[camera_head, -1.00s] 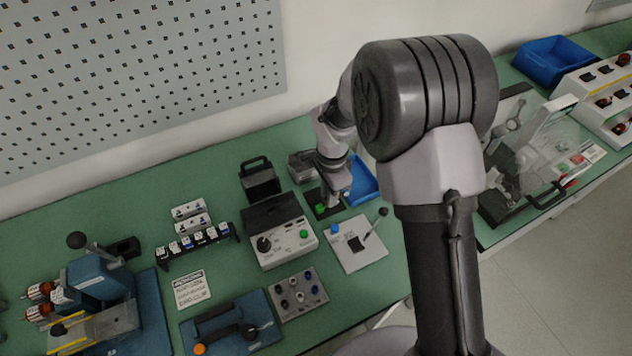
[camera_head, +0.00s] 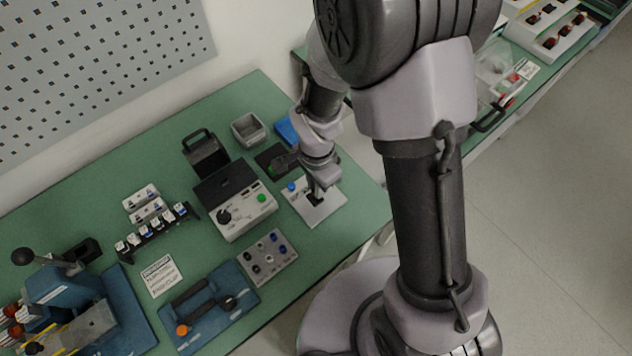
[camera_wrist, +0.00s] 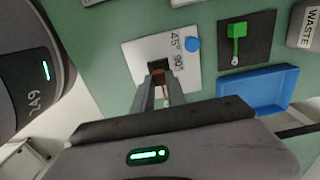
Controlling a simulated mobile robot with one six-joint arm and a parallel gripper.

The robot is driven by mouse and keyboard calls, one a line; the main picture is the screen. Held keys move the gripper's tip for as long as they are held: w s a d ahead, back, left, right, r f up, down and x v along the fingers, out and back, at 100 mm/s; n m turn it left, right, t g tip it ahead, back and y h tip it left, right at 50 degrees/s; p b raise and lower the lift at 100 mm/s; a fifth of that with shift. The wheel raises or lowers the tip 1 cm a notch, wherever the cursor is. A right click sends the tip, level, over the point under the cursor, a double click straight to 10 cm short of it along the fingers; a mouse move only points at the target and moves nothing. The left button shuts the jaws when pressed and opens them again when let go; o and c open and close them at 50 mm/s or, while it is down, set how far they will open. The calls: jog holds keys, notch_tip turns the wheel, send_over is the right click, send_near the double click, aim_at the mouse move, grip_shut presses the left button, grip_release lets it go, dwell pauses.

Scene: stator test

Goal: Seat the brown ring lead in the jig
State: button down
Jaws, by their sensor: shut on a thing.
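My gripper (camera_wrist: 160,94) is shut on a small brown piece (camera_wrist: 157,78), apparently the brown ring lead, mostly hidden between the fingers. The fingertips are over the dark block (camera_wrist: 160,65) on a white plate (camera_wrist: 136,53) marked 45° and 90°, with a blue knob (camera_wrist: 193,44). This plate looks like the jig. I cannot tell whether the lead touches the block. In the head view my gripper (camera_head: 318,192) points down over the same white plate (camera_head: 325,213); the lead is too small to see there.
A dark plate (camera_wrist: 262,50) with a green block (camera_wrist: 237,30) lies right of the white plate in the wrist view, beside a blue tray (camera_wrist: 285,88) and a WASTE bin (camera_wrist: 304,25). In the head view a control box (camera_head: 238,208) stands close at left.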

jog(key=shift+f+b, duration=1.05)
jog(key=shift+b, duration=0.65)
dwell(0.7)
jog(key=c, duration=1.3)
grip_release()
jog(key=shift+r, duration=0.15)
notch_tip(320, 180, up, 17)
jog(key=p, duration=0.6)
jog(key=shift+r, duration=0.15)
